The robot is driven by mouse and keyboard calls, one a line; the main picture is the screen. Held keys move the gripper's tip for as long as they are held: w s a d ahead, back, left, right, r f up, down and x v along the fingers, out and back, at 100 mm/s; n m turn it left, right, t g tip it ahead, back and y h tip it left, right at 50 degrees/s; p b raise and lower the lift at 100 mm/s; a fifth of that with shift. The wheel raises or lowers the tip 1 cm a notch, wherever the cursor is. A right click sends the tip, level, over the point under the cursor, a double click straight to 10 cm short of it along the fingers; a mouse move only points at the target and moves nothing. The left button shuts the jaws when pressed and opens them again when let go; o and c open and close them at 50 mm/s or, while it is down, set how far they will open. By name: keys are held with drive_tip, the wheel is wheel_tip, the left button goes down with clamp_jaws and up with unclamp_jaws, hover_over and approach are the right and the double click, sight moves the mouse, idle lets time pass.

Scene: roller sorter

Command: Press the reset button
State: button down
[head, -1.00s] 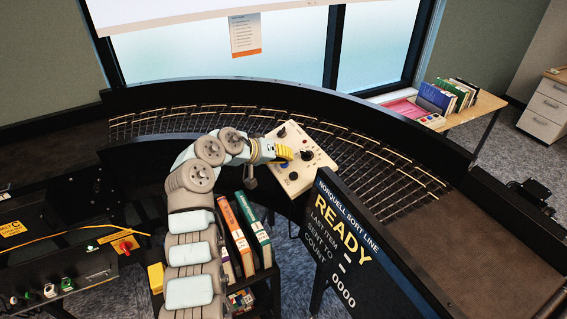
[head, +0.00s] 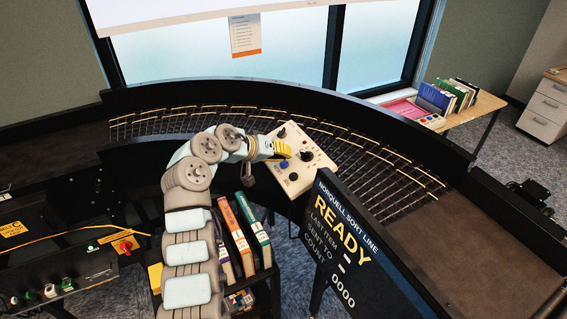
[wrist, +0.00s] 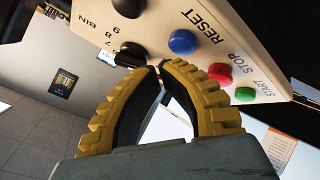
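The control box (head: 315,170) is a cream panel with knobs and buttons at the inner edge of the roller curve. Its blue reset button (wrist: 183,42) sits beside the printed word RESET in the wrist view, and it also shows in the head view (head: 284,164). My gripper (wrist: 158,70) has yellow ribbed fingers whose tips come together with nothing seen between them. The tips are near the panel, to the left of and a little below the blue button in the wrist view. In the head view my gripper (head: 286,151) is just above the blue button. I see no contact with it.
A red stop button (wrist: 220,72) and a green start button (wrist: 245,94) line up with the blue one. A black knob (wrist: 131,54) is close to the fingertips. The READY display board (head: 345,240) stands at the panel's right front. Books (head: 240,235) stand below my arm.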

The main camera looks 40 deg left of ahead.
sight(279, 170)
drive_tip(key=r, duration=0.1)
drive_tip(key=s+r+p, duration=0.1)
drive_tip(key=r, duration=0.2)
drive_tip(key=shift+s+a+r, duration=0.3)
drive_tip(key=shift+a+r, duration=0.05)
drive_tip(key=shift+r, duration=0.05)
drive_tip(key=shift+w+p, duration=0.1)
drive_tip(key=shift+p, duration=0.2)
idle(0.6)
